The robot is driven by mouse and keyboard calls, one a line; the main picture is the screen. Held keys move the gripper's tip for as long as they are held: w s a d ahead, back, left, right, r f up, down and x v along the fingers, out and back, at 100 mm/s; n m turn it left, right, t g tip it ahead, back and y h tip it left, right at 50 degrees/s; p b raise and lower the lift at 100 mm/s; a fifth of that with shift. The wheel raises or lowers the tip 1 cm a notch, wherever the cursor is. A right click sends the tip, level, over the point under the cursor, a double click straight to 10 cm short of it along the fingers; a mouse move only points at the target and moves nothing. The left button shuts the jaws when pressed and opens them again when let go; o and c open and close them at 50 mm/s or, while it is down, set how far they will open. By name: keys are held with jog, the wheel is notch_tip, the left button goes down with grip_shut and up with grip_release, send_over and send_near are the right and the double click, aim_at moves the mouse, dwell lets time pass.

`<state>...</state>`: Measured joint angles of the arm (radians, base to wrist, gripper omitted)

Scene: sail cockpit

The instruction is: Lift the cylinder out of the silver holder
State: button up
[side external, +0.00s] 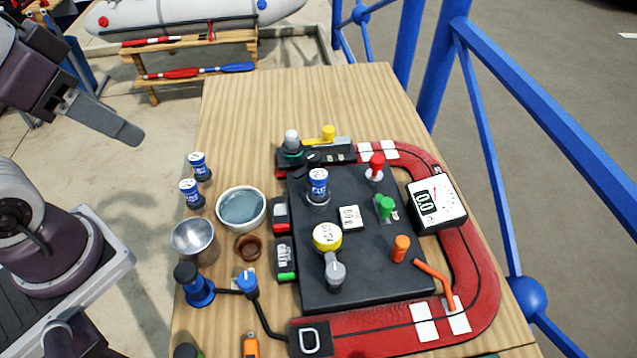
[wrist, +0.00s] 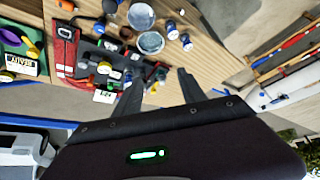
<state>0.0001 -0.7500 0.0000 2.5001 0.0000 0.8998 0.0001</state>
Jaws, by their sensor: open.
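A blue and white cylinder (side external: 318,180) stands upright in a small silver holder (side external: 318,202) on the dark panel in the side view. The holder shows as a ring around its base. In the wrist view I cannot surely pick out this cylinder. My gripper (side external: 122,126) is high at the left in the side view, off to the side of the table and well apart from the cylinder. In the wrist view my gripper (wrist: 158,88) has its two fingers spread with nothing between them.
Two similar blue and white cylinders (side external: 192,190) stand at the table's left edge, near a water-filled bowl (side external: 241,225) and a metal bowl (side external: 193,255). The table's far end (side external: 300,100) is clear.

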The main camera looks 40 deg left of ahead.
jog(key=w+a+f+m+t+y, duration=0.1)
jog(key=w+a+f+m, duration=0.25)
jog(key=w, duration=0.55)
jog(key=w+a+f+m+t, duration=0.1)
jog(key=w+a+f+m, duration=0.1)
jog(key=w+f, duration=0.45)
jog(key=m+h, duration=0.5)
jog(key=h, duration=0.7)
send_near(319, 189)
jog(key=shift+w+f, duration=0.25)
jog(key=shift+w, duration=0.45)
jog(key=x, duration=1.1)
jog(key=shift+w+d, duration=0.25)
jog(key=shift+w, duration=0.1)
grip_shut()
